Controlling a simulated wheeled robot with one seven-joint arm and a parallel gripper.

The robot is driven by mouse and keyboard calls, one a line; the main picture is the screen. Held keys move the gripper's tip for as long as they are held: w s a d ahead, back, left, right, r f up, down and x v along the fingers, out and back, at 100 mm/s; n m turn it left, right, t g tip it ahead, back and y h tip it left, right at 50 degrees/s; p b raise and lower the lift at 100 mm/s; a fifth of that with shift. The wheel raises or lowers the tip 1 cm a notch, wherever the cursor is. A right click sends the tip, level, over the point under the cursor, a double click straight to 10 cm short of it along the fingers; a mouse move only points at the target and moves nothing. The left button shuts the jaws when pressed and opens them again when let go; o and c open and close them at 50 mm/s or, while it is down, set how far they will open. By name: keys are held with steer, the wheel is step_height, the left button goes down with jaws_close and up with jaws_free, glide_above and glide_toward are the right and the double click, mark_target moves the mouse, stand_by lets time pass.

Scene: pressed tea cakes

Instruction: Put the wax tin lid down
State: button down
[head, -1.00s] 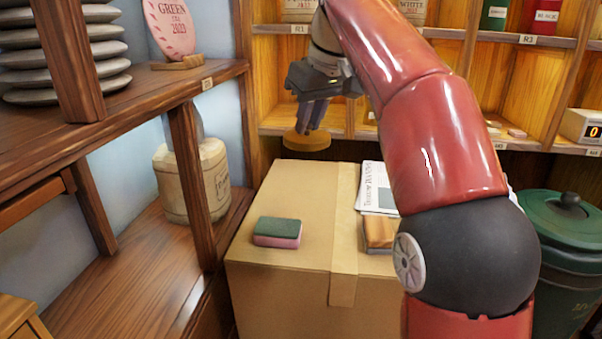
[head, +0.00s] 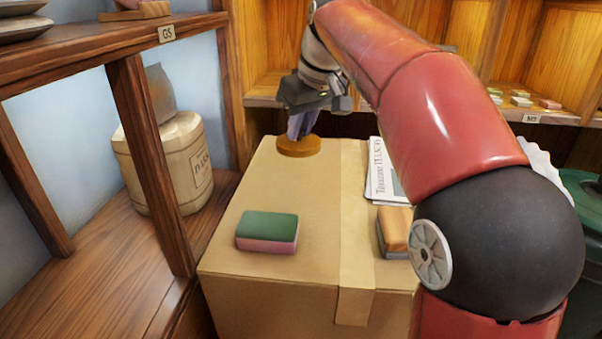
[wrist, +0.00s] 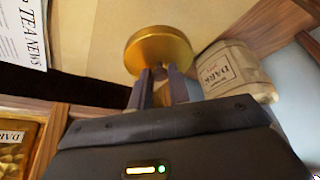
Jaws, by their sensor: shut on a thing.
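The wax tin lid (head: 298,147) is a round, flat, golden-brown disc. My gripper (head: 302,130) points down and is shut on it, near the far left part of the cardboard box top (head: 300,190). In the head view the lid is at or just above the cardboard; I cannot tell whether it touches. In the wrist view the lid (wrist: 158,47) shows its round gold face just beyond my two fingers (wrist: 162,85), with the cardboard behind it.
A green and pink sponge (head: 267,231) lies on the box's near left. A newspaper (head: 382,172) and a wooden-topped block (head: 395,231) lie at the right, partly behind my arm. A wooden shelf with a wrapped tea bale (head: 170,165) stands left. The middle of the box top is clear.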

step_height(320, 180, down, 8)
steer(key=shift+r+b, duration=0.25)
steer(key=shift+b, duration=0.8)
steer(key=shift+f, duration=0.1)
steer(key=c, duration=1.3)
jaws_free()
steer(key=p+v, duration=0.3)
steer(key=v, duration=0.9)
steer(key=shift+s, duration=0.15)
